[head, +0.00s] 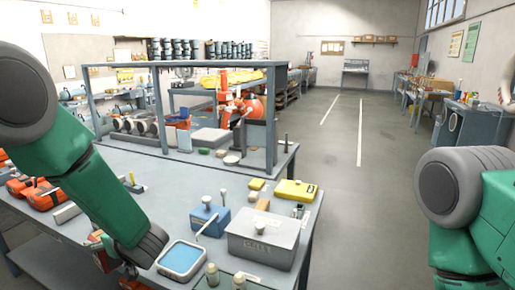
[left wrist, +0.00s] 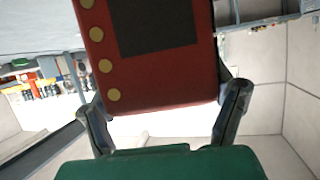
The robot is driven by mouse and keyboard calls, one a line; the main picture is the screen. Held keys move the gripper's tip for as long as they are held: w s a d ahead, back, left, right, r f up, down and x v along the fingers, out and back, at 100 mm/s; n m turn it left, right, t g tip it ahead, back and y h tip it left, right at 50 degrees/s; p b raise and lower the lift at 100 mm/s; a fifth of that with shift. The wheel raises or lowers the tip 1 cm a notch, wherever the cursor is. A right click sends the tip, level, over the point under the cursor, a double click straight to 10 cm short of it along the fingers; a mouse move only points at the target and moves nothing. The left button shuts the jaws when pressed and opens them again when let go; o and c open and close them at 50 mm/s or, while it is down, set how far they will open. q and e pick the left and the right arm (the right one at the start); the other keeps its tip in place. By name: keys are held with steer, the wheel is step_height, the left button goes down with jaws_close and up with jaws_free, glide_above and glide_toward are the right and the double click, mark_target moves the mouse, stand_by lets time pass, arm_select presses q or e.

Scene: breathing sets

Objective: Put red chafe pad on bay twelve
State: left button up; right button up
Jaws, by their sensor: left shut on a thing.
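A red block-like piece (left wrist: 160,85) with a dark panel and a row of gold dots fills the top middle of the left wrist view; it looks like the red chafe pad. My left gripper (left wrist: 165,108) has a finger on each side of it and is shut on it. In the head view my left arm reaches down over the near-left bench, and its forearm hides most of the gripper and piece. My right gripper is out of view; only my right arm's upper part shows. I cannot make out which place is bay twelve.
The grey bench (head: 165,190) carries a grey lidded box (head: 262,238), a blue box (head: 210,217), a blue-lined tray (head: 181,260) and a yellow case (head: 296,190). Orange cases (head: 42,194) lie at left. A grey frame (head: 275,110) stands at the back. Open floor (head: 345,180) lies right.

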arm_select(q)
steer(key=shift+s+d+f+m+t, duration=0.1)
steer(key=shift+s+f+m+t, duration=0.2)
steer(key=shift+f, duration=0.2)
steer(key=s+d+f+m+t+h+b, duration=0.5)
steer(key=s+d+f+m+h+b, duration=0.2)
steer(key=d, duration=0.7)
steer(key=s+f+m+h, duration=0.2)
steer(key=s+m+h, duration=0.1)
steer(key=s+h, duration=0.1)
steer(key=shift+s+d+b, duration=0.15)
steer(key=shift+s+b, duration=0.2)
steer(key=shift+s, duration=0.05)
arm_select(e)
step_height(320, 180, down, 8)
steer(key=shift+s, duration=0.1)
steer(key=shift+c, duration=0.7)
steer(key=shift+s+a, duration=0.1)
